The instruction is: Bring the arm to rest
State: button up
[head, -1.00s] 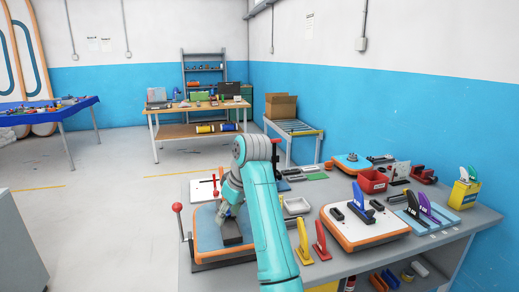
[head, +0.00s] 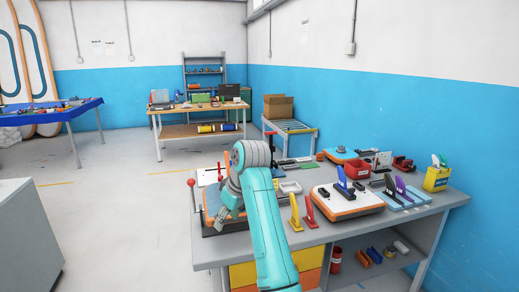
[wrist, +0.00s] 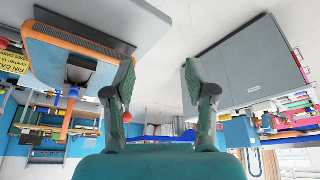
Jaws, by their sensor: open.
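My gripper (head: 223,214) hangs down beside the near left corner of the workbench in the head view. In the wrist view its two fingers (wrist: 160,95) stand wide apart with nothing between them. My arm is bent, with its elbow raised over the bench. A blue board with an orange edge (wrist: 50,50) shows upside down at the upper left of the wrist view, to one side of the fingers.
The grey workbench (head: 420,212) carries a second board (head: 338,207), yellow and red fins (head: 295,212), a red bin (head: 357,168) and a yellow box (head: 437,179). A red-knobbed lever (head: 191,183) rises at its left. A grey cabinet (head: 28,235) stands left, with open floor between.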

jog(key=s+d+f+m+t, duration=0.15)
jog(key=d+f, duration=0.25)
jog(key=f, duration=0.9)
jog(key=s+d+f+m+t, duration=0.1)
jog(key=s+d+f+m, duration=0.15)
jog(key=f, duration=0.95)
jog(key=s+d+f+m+t+h, duration=0.1)
jog(key=s+d+f+t, duration=0.1)
jog(key=s+d+f, duration=0.45)
jog(key=s+d+f+m+t, duration=0.1)
jog(key=s+d+f, duration=0.3)
jog(key=s+f, duration=0.5)
jog(key=s+d+r+m+t+h, duration=0.15)
jog(key=s+d, duration=0.25)
jog(key=s, duration=0.8)
jog(key=s+d+r+m+t, duration=0.15)
jog(key=s+d, duration=0.25)
jog(key=s, duration=0.8)
jog(key=s+d+r+m+t+h, duration=0.1)
jog(key=s+d+r+t, duration=0.1)
jog(key=s+r, duration=1.4)
jog(key=shift+s+d+r+m+t, duration=0.2)
jog(key=shift+s+r+m+t, duration=0.2)
jog(key=shift+t, duration=0.35)
